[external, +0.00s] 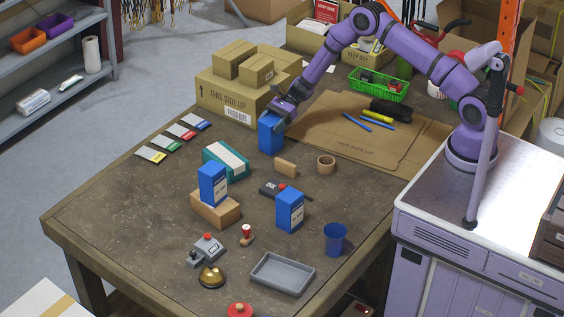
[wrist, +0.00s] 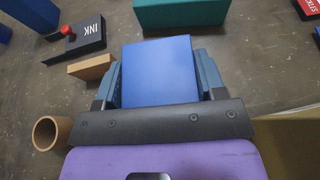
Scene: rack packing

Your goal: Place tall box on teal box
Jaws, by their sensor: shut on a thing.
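My gripper (external: 277,114) is shut on a tall blue box (external: 270,136), gripping it from above near the back of the table. In the wrist view the blue box (wrist: 158,72) sits between both fingers, its top face toward the camera. I cannot tell whether its base touches the table. The teal box (external: 212,168), with a white top panel, lies left of and nearer than the held box. Its plain teal side (wrist: 180,13) shows at the top of the wrist view. Nothing rests on it.
Another blue box (external: 212,184) stands on a brown box (external: 226,214) just in front of the teal box. A third blue box (external: 290,210) stands near an ink pad (wrist: 75,42). Cartons (external: 228,98) stand behind.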

